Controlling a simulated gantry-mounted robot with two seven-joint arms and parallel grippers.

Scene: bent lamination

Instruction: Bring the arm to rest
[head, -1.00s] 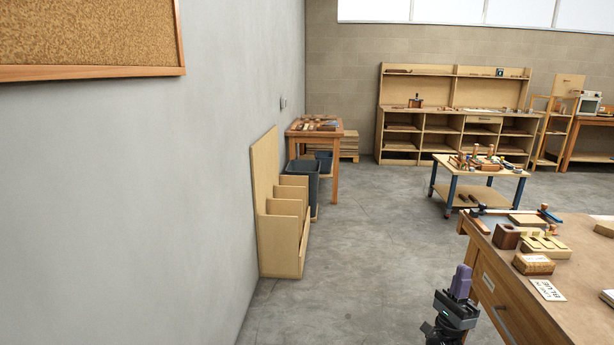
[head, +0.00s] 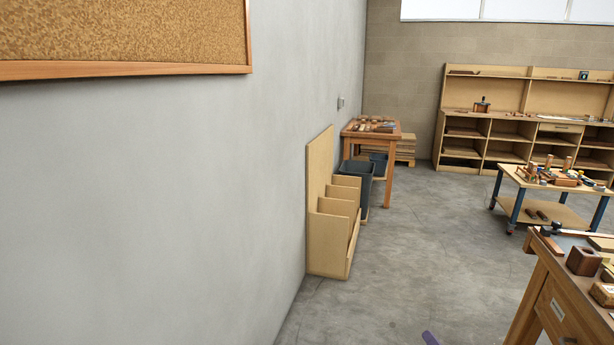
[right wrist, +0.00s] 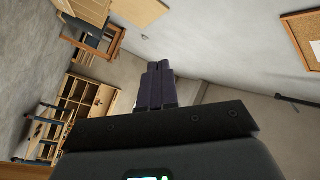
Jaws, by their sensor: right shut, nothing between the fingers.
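My right gripper (head: 430,338) shows only as a purple fingertip at the bottom edge of the head view, over the grey floor. In the right wrist view its purple fingers (right wrist: 157,85) are closed together with nothing between them. They point up into open room, apart from any surface. The rest of the right arm is outside the head view. My left gripper is in neither view.
A workbench (head: 545,295) with wooden blocks stands at the lower right. A plain wall (head: 180,210) with a cork board (head: 120,35) fills the left. A wooden rack (head: 328,245) and a bin (head: 357,180) stand along it. The floor (head: 400,270) between is clear.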

